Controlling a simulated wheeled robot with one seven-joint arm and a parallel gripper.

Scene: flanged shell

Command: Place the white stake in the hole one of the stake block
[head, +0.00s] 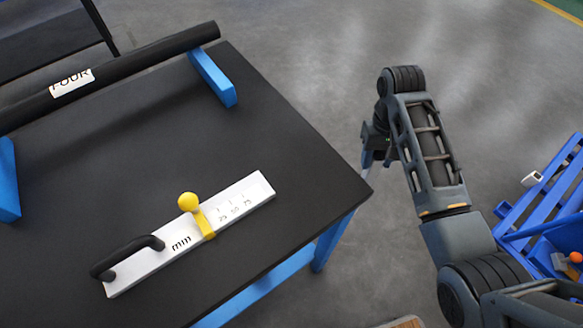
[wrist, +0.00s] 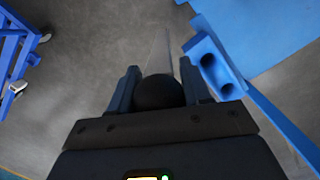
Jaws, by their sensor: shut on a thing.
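My gripper (wrist: 160,68) is shut on the stake (wrist: 161,52), which shows in the wrist view as a pale grey shaft pointing away from the camera. A dark rounded end (wrist: 158,92) sits between the fingers. The blue stake block (wrist: 207,62) is right of the stake in the wrist view, with two dark holes in its face. The stake's shaft is beside the block, apart from the holes in the picture; its tip is unclear. In the head view my gripper (head: 370,145) is mostly hidden behind my arm, near the table's right corner, and the block is not clearly visible.
A black-topped table (head: 130,120) with blue legs bears a white mm gauge (head: 240,197) with a yellow slider and black handle. A black pipe (head: 130,65) marked FOUR rests on blue supports. A blue cart (head: 545,215) stands at right. Open floor lies between.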

